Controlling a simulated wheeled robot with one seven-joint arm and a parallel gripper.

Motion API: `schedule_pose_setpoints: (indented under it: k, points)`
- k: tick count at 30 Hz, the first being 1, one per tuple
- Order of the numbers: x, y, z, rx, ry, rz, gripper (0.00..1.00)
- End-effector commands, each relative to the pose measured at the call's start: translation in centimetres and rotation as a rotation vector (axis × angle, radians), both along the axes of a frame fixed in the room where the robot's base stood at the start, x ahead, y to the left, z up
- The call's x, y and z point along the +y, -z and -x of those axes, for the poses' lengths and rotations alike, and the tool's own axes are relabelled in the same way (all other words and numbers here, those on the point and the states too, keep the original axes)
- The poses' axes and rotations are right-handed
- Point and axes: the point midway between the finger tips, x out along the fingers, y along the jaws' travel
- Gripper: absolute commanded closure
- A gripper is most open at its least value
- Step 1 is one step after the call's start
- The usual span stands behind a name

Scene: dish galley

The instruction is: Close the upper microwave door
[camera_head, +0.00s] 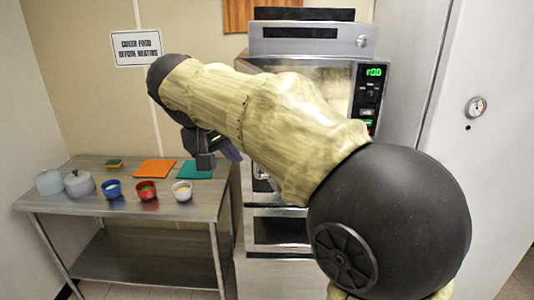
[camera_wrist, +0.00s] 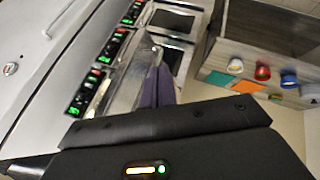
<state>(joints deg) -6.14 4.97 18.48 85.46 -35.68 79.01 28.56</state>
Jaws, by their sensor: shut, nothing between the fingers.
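The upper microwave (camera_head: 372,95) stands at the back right in the head view, with a lit green display at its right side. My arm crosses in front of it and hides much of its front and door. A bright window strip (camera_head: 310,66) shows above the arm. In the wrist view, turned sideways, a silver slanted panel (camera_wrist: 128,84) stands beside the lit control panels; it looks like a door standing out, but its angle is unclear. My gripper (camera_wrist: 158,86) has purple fingers, shut and empty, close beside that panel. Contact cannot be told. The fingers also show in the head view (camera_head: 231,151).
A steel table (camera_head: 120,205) at left holds pots, several small bowls, an orange mat (camera_head: 154,169) and a teal mat (camera_head: 195,169). A lower appliance (camera_head: 282,231) sits below the microwave. A white cabinet with a dial (camera_head: 476,106) stands at right.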

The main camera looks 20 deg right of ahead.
Motion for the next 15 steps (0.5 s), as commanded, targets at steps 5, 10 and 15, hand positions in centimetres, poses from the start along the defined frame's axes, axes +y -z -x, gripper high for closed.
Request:
schedule_pose_setpoints:
  k: [5,10,15]
  points:
    - [0.08,-2.04,0.09,-0.026,0.03,0.012,1.0]
    - [0.06,-1.95,0.1,-0.026,0.029,0.012,1.0]
    - [-0.07,-1.73,-0.01,-0.025,0.03,0.012,1.0]
